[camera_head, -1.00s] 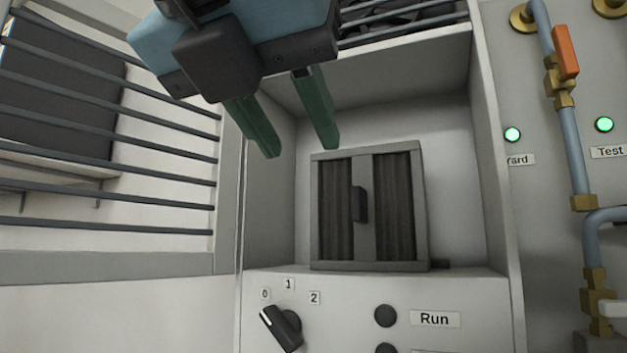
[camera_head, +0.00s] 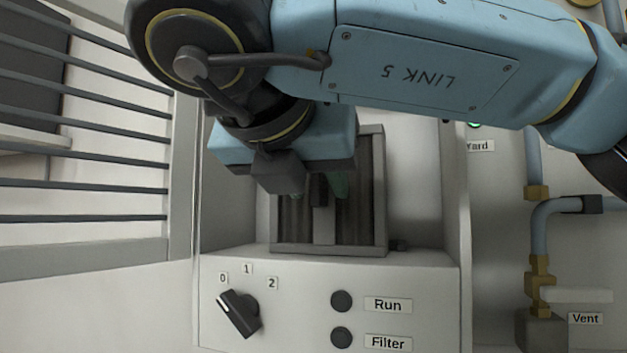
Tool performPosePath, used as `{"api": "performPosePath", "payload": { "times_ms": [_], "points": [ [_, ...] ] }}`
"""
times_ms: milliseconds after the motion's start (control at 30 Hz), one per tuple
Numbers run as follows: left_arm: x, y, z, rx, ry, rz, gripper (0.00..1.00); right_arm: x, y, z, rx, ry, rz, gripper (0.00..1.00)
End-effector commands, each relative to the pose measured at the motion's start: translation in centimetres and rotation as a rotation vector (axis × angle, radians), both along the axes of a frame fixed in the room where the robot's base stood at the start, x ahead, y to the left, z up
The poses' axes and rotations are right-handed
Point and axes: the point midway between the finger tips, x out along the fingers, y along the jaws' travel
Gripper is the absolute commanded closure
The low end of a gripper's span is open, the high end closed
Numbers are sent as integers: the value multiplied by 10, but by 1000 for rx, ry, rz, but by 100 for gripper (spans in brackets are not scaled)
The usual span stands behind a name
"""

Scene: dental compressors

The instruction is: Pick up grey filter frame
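The grey filter frame (camera_head: 380,215) stands upright in the recess of the white cabinet. It has dark pleated panels and a grey centre bar with a small dark handle (camera_head: 319,190). My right gripper (camera_head: 319,190) is in front of the frame's upper half, its green fingers on either side of the handle. The fingers look apart, with a small gap to the handle. The gripper body and my arm hide the frame's upper left part and much of the fingers. My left gripper is not in view.
Below are a rotary knob (camera_head: 239,313), a Run button (camera_head: 341,301) and a Filter button (camera_head: 341,337). Blue pipes (camera_head: 538,235) run at the right; a barred rail (camera_head: 90,180) is at the left.

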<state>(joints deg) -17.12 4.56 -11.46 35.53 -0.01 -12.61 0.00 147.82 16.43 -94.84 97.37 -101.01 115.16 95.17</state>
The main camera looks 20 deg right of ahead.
Motion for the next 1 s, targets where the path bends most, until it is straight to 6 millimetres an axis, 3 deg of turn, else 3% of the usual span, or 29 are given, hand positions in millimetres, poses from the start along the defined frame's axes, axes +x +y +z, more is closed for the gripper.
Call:
{"api": "performPosePath", "payload": {
  "times_ms": [333,600,1000],
  "points": [
    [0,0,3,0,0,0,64,6,-4,-4,0,-1,2,65],
    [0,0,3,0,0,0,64,6,-4,-4,-1,-1,1,100],
    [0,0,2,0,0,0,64,6,-3,-2,0,-2,3,100]
  ]
}}
